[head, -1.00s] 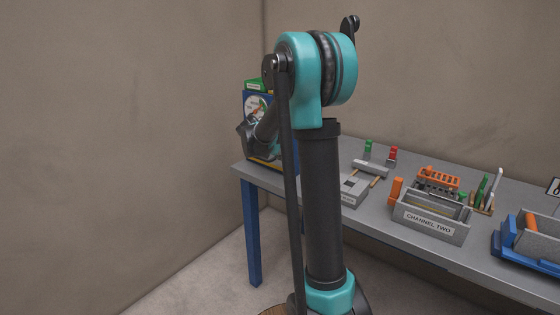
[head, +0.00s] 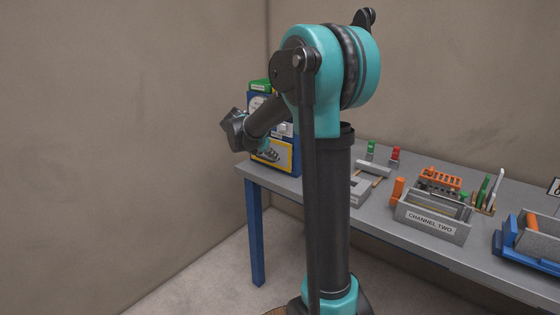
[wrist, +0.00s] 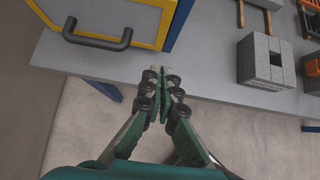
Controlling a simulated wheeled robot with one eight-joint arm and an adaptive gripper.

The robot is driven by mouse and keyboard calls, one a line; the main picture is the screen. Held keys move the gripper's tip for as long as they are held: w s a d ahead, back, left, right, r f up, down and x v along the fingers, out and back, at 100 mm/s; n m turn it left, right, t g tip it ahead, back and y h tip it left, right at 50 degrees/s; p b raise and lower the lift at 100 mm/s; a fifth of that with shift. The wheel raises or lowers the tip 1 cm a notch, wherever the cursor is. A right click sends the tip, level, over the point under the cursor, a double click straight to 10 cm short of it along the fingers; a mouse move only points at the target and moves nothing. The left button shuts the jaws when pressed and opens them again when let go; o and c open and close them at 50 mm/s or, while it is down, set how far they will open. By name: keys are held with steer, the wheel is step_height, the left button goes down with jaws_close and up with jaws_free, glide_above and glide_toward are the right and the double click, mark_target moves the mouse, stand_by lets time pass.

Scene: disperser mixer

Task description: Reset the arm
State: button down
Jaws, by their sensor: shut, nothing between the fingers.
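My arm (head: 325,190) stands in the middle of the head view, its teal elbow high and its forearm folded over toward the left end of the bench. My gripper (wrist: 163,82) shows in the wrist view with its green fingers together and nothing between them. It is over the bench's front edge, in front of the blue and yellow cabinet and apart from its dark handle (wrist: 97,36). In the head view the fingers are hard to make out, and my arm hides part of the bench.
The grey bench (head: 380,215) carries the blue cabinet (head: 290,155) at its left end. A grey block (wrist: 262,60) sits right of my gripper. The "CHANNEL TWO" box (head: 430,224), orange rack (head: 440,178) and blue-based fixture (head: 525,245) stand farther right. Floor at left is clear.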

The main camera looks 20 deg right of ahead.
steer(key=s+a+f+m+y, duration=0.1)
steer(key=s+f+m+y, duration=0.1)
steer(key=s+f+m, duration=0.3)
steer(key=s+a+f+m+y, duration=0.2)
steer(key=s+f+m, duration=0.4)
steer(key=s+m, duration=0.5)
steer(key=s+a+f+m+g+y, duration=0.1)
steer(key=s+f+m+y, duration=0.2)
steer(key=s, duration=1.3)
step_height(320, 180, down, 3)
steer(key=m, duration=0.6)
steer(key=shift+s+a, duration=0.25)
steer(key=shift+s, duration=0.15)
